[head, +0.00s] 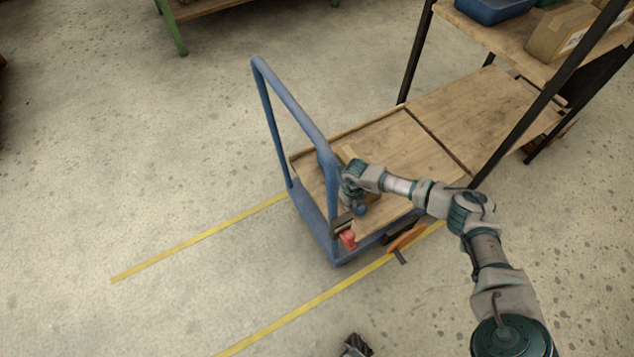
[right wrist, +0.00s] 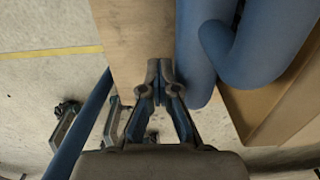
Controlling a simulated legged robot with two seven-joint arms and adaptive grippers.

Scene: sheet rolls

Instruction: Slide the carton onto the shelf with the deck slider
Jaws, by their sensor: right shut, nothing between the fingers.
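A blue cart (head: 266,100) with a tall push handle and a wooden deck (head: 395,145) stands against the lower board of the shelf (head: 480,105). My right gripper (head: 345,208) is by the handle, over the cart's near left corner. In the right wrist view its fingers (right wrist: 158,75) are shut and empty, beside thick blue tubes (right wrist: 208,60). A tan surface (right wrist: 292,108), perhaps the carton, shows behind them. My right arm hides most of that area in the head view. The deck slider is not clearly told apart from the blue parts. My left gripper (head: 355,346) barely shows at the bottom edge.
A red knob (head: 348,240) and an orange lever (head: 406,238) are on the cart's near side. Yellow floor lines (head: 200,242) flank the cart. The upper shelf holds a box (head: 560,30) and a blue bin (head: 493,8). The floor to the left is clear.

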